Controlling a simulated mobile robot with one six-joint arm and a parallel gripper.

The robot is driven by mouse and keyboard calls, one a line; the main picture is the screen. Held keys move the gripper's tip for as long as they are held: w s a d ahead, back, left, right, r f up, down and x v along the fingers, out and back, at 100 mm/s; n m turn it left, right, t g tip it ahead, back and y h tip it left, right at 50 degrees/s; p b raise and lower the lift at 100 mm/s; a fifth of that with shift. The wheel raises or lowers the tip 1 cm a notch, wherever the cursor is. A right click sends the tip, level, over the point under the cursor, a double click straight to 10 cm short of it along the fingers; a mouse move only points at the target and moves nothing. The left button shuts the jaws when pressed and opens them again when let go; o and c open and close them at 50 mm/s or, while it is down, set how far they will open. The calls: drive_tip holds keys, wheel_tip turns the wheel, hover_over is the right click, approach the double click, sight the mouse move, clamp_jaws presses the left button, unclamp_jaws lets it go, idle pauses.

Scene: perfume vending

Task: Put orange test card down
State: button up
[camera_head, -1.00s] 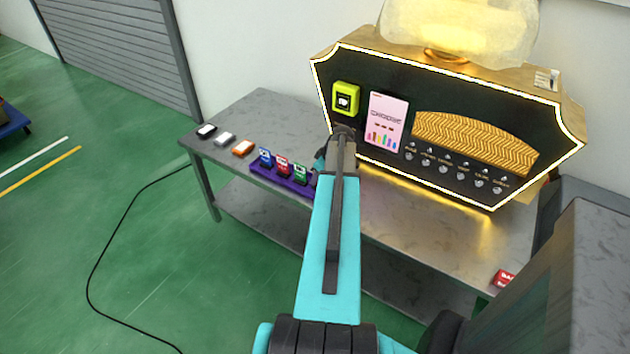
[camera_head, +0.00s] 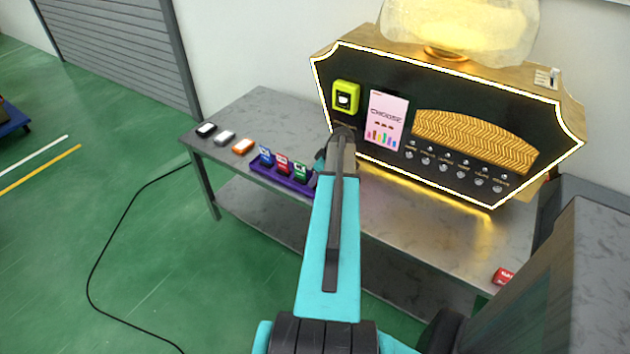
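I cannot make out an orange test card for certain. A small orange-and-white item (camera_head: 243,146) lies near the table's left front edge. A purple rack (camera_head: 262,173) on the front edge holds a blue card (camera_head: 265,155), a red card (camera_head: 283,163) and a green card (camera_head: 301,171) upright; its right end is hidden behind my arm. My gripper (camera_head: 343,135) is at the far end of my arm, over the table and in front of the machine. Its fingers are mostly hidden by my own arm, so I cannot see whether it holds anything.
The black-fronted vending machine (camera_head: 365,60) with a glowing border stands at the table's back. It carries a yellow-green reader (camera_head: 346,97) and a pink screen (camera_head: 387,120). Black (camera_head: 206,130) and white (camera_head: 224,138) items lie left. A red item (camera_head: 503,276) is at right. The table's (camera_head: 450,225) right-centre is clear.

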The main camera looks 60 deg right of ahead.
drive_tip(key=shift+r, duration=0.15)
drive_tip(key=b+v, duration=0.2)
drive_tip(key=v, duration=1)
idle(0.8)
drive_tip(key=shift+w, duration=0.1)
drive_tip(key=w+a+f+g+y, duration=0.1)
drive_tip(key=w+a+f+g, duration=0.15)
drive_tip(key=a+f, duration=0.65)
drive_tip(key=w+a+f+g+y, duration=0.1)
drive_tip(key=w+a+f, duration=0.4)
drive_tip(key=a, duration=0.8)
drive_tip(key=w+a+f+g+y, duration=0.1)
drive_tip(key=w+a+f, duration=0.2)
drive_tip(key=a+f, duration=0.65)
drive_tip(key=s+a+f+g, duration=0.1)
drive_tip(key=s+a+f, duration=0.2)
drive_tip(key=a, duration=0.6)
drive_tip(key=s+a+f+g, duration=0.2)
drive_tip(key=s+a+f, duration=0.15)
drive_tip(key=a, duration=0.45)
drive_tip(key=s+a+f+g+h, duration=0.2)
drive_tip(key=s+a+f, duration=0.4)
drive_tip(key=s+a, duration=0.5)
drive_tip(key=shift+s+f+h, duration=0.15)
drive_tip(key=shift+s+h, duration=0.35)
drive_tip(key=shift+s, duration=0.25)
